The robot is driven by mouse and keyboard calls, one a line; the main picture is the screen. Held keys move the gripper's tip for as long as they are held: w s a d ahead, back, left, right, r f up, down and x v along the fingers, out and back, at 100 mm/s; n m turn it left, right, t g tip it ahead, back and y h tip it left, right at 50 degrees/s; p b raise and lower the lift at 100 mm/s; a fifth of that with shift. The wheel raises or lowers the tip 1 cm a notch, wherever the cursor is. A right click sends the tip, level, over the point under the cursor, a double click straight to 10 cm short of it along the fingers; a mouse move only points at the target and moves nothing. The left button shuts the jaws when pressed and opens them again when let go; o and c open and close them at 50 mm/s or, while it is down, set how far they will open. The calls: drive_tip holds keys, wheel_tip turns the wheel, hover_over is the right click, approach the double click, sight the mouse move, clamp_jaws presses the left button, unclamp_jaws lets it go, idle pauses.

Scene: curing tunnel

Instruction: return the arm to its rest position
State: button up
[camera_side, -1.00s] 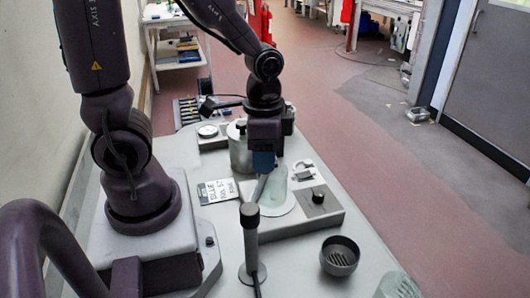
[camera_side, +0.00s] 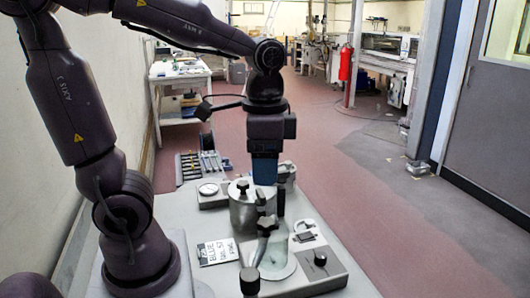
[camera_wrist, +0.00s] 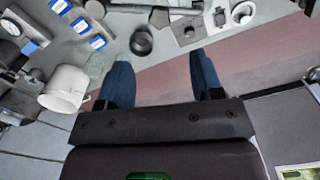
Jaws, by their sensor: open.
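My gripper (camera_side: 270,203) hangs pointing down above the bench, beside a metal pot (camera_side: 241,212) and over a grey device with a knob (camera_side: 320,262) and a pale green round plate (camera_side: 279,266). In the wrist view my gripper (camera_wrist: 162,80) shows two blue fingers spread wide apart, with nothing between them. A dark upright piece (camera_side: 267,226) stands near the fingertips in the side view; I cannot tell whether they touch. My arm is bent, with its upper link reaching across the top of the side view.
The wrist view shows a white mug (camera_wrist: 65,86), a dark ring-shaped thing (camera_wrist: 141,42) and blue-labelled blocks (camera_wrist: 80,25).

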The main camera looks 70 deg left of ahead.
drive_tip(key=shift+r, duration=0.95)
drive_tip(key=s+n+t, duration=0.1)
drive_tip(key=t, duration=0.1)
drive_tip(key=d+r+n+t, duration=0.1)
drive_tip(key=s+d+n+t, duration=0.1)
drive_tip(key=t, duration=0.1)
drive_tip(key=shift+s+r+t, duration=0.3)
drive_tip(key=shift+s, duration=0.05)
